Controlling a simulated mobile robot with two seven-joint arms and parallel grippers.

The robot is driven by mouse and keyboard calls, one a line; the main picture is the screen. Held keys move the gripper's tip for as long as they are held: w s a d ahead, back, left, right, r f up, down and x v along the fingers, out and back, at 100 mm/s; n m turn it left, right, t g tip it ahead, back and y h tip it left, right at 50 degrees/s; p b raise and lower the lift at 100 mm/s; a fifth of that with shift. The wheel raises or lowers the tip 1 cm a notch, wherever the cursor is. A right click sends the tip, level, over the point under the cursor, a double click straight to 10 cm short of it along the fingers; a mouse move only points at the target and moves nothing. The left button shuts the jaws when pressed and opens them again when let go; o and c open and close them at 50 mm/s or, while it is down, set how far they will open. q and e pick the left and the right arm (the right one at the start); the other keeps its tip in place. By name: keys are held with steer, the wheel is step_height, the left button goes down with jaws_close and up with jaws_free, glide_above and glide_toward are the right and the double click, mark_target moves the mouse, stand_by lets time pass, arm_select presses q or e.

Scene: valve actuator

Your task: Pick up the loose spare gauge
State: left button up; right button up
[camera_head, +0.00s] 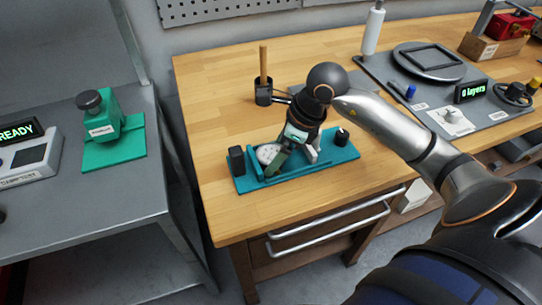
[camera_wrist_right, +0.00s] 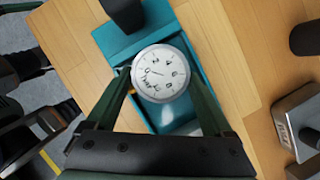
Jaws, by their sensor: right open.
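The loose spare gauge (camera_head: 267,153) has a round white dial with a silver rim. It sits in a teal tray (camera_head: 335,157) on the wooden bench. In the right wrist view the gauge (camera_wrist_right: 160,73) lies between and slightly past the fingertips, with its dial facing the camera. My right gripper (camera_head: 294,158) is above the tray with its fingers apart. In the right wrist view the gripper (camera_wrist_right: 160,88) straddles the gauge, and I see no clear grip. The gauge's lower part is hidden. My left gripper is not in view.
Black blocks stand at the tray's left end (camera_head: 237,160) and right end (camera_head: 341,137). A black cup with a wooden-handled tool (camera_head: 263,90) stands behind it. A grey equipment board (camera_head: 440,90) fills the bench's right side. The bench's left front is clear.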

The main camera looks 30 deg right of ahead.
steer(key=shift+c, duration=0.2)
steer(key=c, duration=1.2)
steer(key=shift+r, duration=0.1)
